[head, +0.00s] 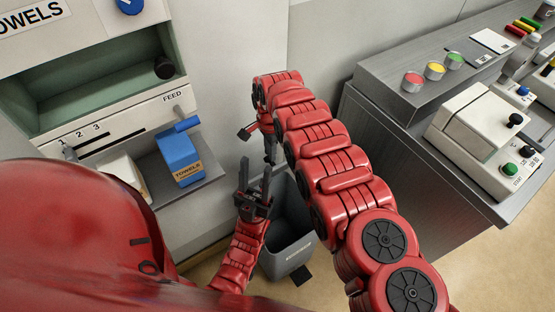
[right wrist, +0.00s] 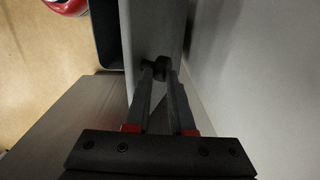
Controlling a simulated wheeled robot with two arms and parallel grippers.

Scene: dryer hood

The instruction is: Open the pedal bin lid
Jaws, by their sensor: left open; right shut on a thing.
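The grey pedal bin (head: 288,258) stands on the floor between the towel cabinet and the metal counter. Its dark inside shows from above, and a black pedal (head: 301,275) is at its front foot. In the right wrist view a pale grey panel (right wrist: 158,25), apparently the raised lid, stands beside the bin's dark opening (right wrist: 106,35). My left gripper (head: 254,172) is open and empty, in front of the bin's left side.
The towel cabinet (head: 110,110) with a blue towel box (head: 180,157) is at the left. The metal counter (head: 400,125) with buttons and a white device (head: 480,120) is at the right. A wall (right wrist: 235,80) is close beside my right gripper. Some floor is bare at lower right.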

